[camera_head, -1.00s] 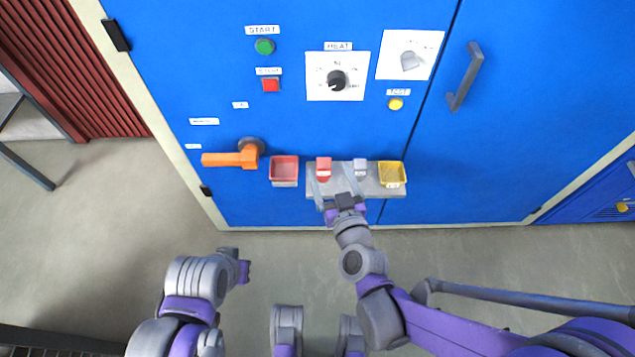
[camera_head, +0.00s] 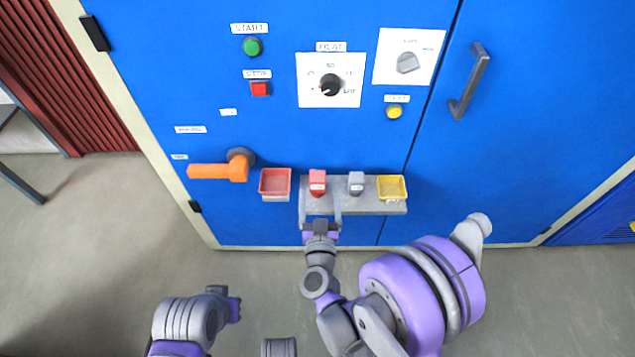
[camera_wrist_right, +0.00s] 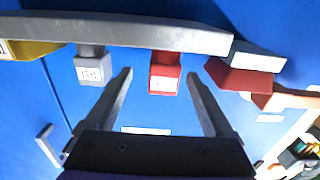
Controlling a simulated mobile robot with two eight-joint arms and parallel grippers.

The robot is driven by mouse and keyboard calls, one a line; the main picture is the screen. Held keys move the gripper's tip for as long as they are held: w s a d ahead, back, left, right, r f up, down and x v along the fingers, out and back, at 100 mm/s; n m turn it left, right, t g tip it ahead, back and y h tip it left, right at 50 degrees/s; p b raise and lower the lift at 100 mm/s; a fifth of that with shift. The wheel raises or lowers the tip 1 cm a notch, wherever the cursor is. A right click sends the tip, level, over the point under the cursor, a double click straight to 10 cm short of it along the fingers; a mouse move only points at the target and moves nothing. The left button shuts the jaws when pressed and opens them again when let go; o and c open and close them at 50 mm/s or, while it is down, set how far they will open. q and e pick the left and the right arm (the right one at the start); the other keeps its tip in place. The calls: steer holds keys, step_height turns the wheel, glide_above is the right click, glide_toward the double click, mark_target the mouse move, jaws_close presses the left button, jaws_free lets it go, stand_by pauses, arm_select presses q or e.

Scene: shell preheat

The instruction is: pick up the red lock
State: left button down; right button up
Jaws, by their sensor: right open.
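The red lock (camera_head: 317,182) stands on the grey shelf (camera_head: 368,207) on the blue cabinet front, between the red bin and the grey lock. My right gripper (camera_head: 320,208) is open in front of the shelf, its fingers pointing at the red lock.
A grey lock (camera_head: 356,183) stands right of the red lock; in the wrist view it (camera_wrist_right: 93,70) is close to one finger. A red bin (camera_head: 275,184) and a yellow bin (camera_head: 391,188) flank the locks. An orange handle (camera_head: 218,171) sticks out at the left.

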mark_target(318, 189)
steer(key=w, duration=0.4)
steer(key=shift+w+a+r+b, duration=0.1)
steer(key=shift+w+a+b, duration=0.2)
steer(key=shift+w+b, duration=0.05)
jaws_close()
